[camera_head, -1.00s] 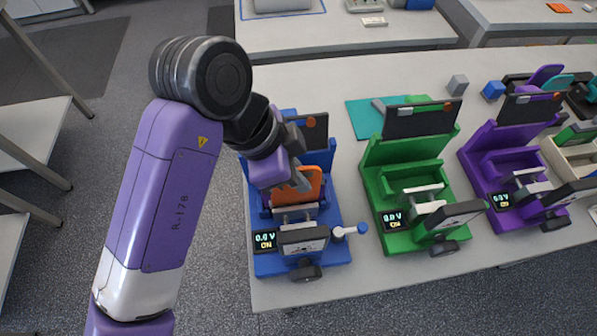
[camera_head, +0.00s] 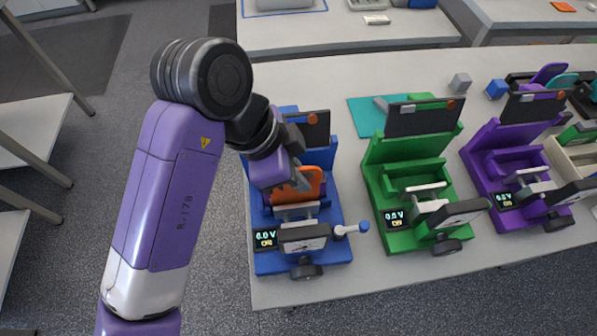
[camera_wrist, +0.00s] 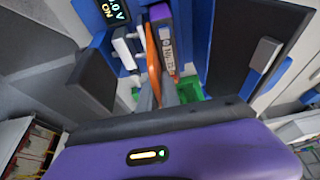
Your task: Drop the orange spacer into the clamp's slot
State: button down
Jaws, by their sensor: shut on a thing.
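The thin orange spacer (camera_head: 314,182) stands upright at the blue clamp (camera_head: 338,256). My gripper (camera_head: 303,184) is shut on the spacer's upper edge. In the wrist view, my grey fingers (camera_wrist: 164,92) reach the edge of the spacer (camera_wrist: 152,55). There the spacer stands beside a purple cell with a printed label (camera_wrist: 169,48), on the side facing the pale clamp plate (camera_wrist: 124,48). The spacer's lower part is hidden behind the clamp's metal bar (camera_head: 296,211) in the head view. I cannot tell how deep it sits in the slot.
A green clamp station (camera_head: 376,185) and a purple one (camera_head: 481,165) stand to the right on the white table (camera_head: 350,288). The blue clamp has a lit display (camera_head: 265,238), a front knob and a side lever (camera_head: 350,229). A dark panel (camera_head: 316,128) rises behind it.

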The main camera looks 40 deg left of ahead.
jog(key=shift+f+b, duration=0.35)
jog(key=shift+f, duration=0.3)
jog(key=shift+f, duration=0.25)
jog(key=c, duration=1.5)
grip_release()
jog(key=shift+f, duration=0.1)
jog(key=shift+s, duration=0.1)
jog(key=b+v, duration=0.1)
jog(key=v, duration=0.7)
jog(key=shift+r, duration=0.3)
